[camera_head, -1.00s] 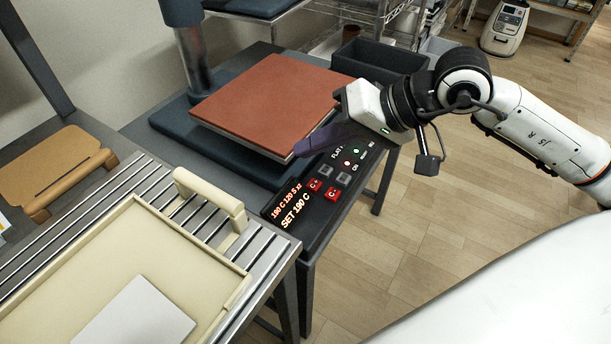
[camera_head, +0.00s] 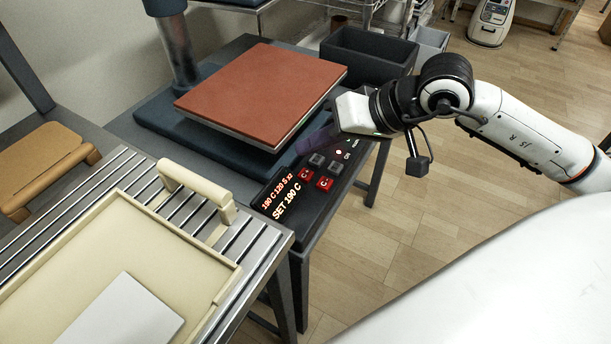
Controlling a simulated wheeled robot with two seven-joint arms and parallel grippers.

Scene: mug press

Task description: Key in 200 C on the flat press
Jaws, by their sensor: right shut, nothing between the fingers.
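The flat press has a red-brown square plate (camera_head: 262,90) on a dark blue base, with a dark control panel (camera_head: 290,222) at its front right edge. The panel's display (camera_head: 285,199) glows with "190 C 120 S x2" and "SET 190 C". Two red keys, one (camera_head: 306,175) and another (camera_head: 324,184), sit beside the display, with two grey keys (camera_head: 316,160) behind them. Whether the fingertips touch anything cannot be told. My left gripper is not in view.
A cream tray (camera_head: 215,285) with a flat white piece (camera_head: 122,315) lies on a slatted metal surface at the left front. A tan wooden board (camera_head: 42,165) is at far left. A dark bin (camera_head: 372,55) stands behind the press. Open floor lies right.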

